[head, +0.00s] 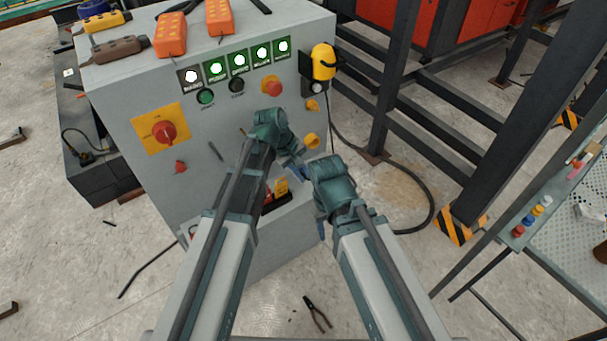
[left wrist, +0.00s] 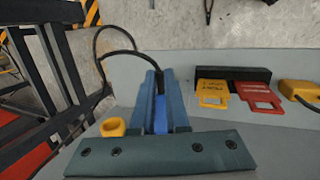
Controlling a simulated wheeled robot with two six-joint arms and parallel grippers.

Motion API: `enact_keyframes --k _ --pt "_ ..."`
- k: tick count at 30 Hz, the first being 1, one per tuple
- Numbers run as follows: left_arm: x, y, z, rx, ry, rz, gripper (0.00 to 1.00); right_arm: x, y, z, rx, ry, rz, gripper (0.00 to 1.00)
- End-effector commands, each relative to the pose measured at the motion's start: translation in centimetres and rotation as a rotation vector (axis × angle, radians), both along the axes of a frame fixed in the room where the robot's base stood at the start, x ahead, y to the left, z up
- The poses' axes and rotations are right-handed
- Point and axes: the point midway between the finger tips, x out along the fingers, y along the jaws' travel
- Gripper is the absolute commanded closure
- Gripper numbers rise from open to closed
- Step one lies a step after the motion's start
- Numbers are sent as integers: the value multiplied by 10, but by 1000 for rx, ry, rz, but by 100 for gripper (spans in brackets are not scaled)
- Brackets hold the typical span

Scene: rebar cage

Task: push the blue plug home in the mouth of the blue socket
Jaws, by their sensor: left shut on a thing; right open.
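The blue plug (left wrist: 161,114) shows between the two fingers of my left gripper (left wrist: 158,90) in the left wrist view. That gripper is shut on it, and a black cable runs from near the fingertips. In the head view my left gripper (head: 296,167) is close in front of the grey cabinet, and its own wrist and my right arm hide most of the plug. My right gripper (head: 321,226) is lower, largely hidden by its wrist; it is open. I cannot make out the blue socket in either view, nor whether the plug touches it.
The grey cabinet (head: 228,125) carries a red knob on a yellow plate (head: 162,130) and a yellow ring-shaped part (head: 312,141). A yellow tag (left wrist: 212,92) and a red tag (left wrist: 258,95) hang from a black holder (left wrist: 232,74). Dark steel posts (head: 396,75) stand at right. Pliers (head: 317,312) lie on the floor.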

Motion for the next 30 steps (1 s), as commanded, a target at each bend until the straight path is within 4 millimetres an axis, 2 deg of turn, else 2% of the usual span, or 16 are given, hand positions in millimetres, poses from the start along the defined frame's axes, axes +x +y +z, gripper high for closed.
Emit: enact_keyframes --k 28,29,30 --pt "15 11 0 1 -3 2 100 0 0 0 0 0 0 50" --pt "15 11 0 1 -3 2 82 0 0 0 0 0 0 50" --pt "15 11 0 1 -3 2 75 0 0 0 0 0 0 50"
